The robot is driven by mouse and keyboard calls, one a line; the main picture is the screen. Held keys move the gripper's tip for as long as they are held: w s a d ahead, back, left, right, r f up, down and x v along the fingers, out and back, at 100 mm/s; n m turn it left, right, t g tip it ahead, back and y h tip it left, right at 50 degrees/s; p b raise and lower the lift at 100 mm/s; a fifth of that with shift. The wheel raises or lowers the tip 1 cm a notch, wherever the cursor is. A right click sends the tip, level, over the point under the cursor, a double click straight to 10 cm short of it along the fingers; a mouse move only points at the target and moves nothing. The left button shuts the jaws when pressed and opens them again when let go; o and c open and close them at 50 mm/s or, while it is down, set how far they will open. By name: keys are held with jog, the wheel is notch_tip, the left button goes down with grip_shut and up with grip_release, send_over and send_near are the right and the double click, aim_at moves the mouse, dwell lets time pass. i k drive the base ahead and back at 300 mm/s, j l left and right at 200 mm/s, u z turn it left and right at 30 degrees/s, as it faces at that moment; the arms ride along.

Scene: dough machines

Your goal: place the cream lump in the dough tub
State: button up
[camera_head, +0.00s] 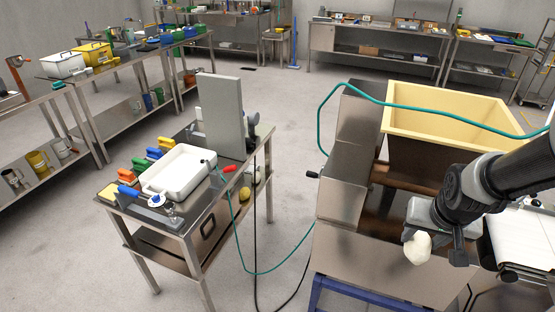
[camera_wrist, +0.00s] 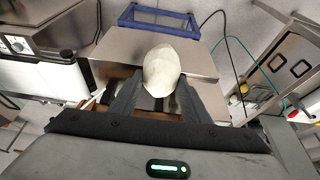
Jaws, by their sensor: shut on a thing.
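The cream lump (camera_head: 418,248) is a pale, rounded piece held at the end of my arm. In the wrist view the lump (camera_wrist: 162,69) sits between the two dark fingers. My gripper (camera_wrist: 155,98) is shut on it; in the head view the gripper (camera_head: 432,240) hangs in front of the steel machine, at the right. The dough tub (camera_head: 455,102) is the large pale-yellow open box on top of the machine, farther back than my gripper. My gripper is outside the tub and below its rim. The tub's floor is mostly hidden.
The steel machine (camera_head: 345,190) stands on a blue frame (camera_head: 370,298). A green hose (camera_head: 385,98) crosses over the tub. A side table (camera_head: 190,215) holds a white tray (camera_head: 178,172) and coloured tools. Open floor (camera_head: 285,130) lies between it and the machine.

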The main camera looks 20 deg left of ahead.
aim_at(190, 165)
jog(key=j, duration=0.55)
jog(key=i+j+u, duration=0.1)
jog(key=j, duration=1)
jog(key=i+j+u, duration=0.1)
jog(key=j, duration=0.45)
jog(key=i+j, duration=0.1)
jog(key=j, duration=0.45)
jog(key=i+j+u, duration=0.1)
jog(key=j, duration=0.45)
jog(key=i+j, duration=0.1)
jog(key=j, duration=0.45)
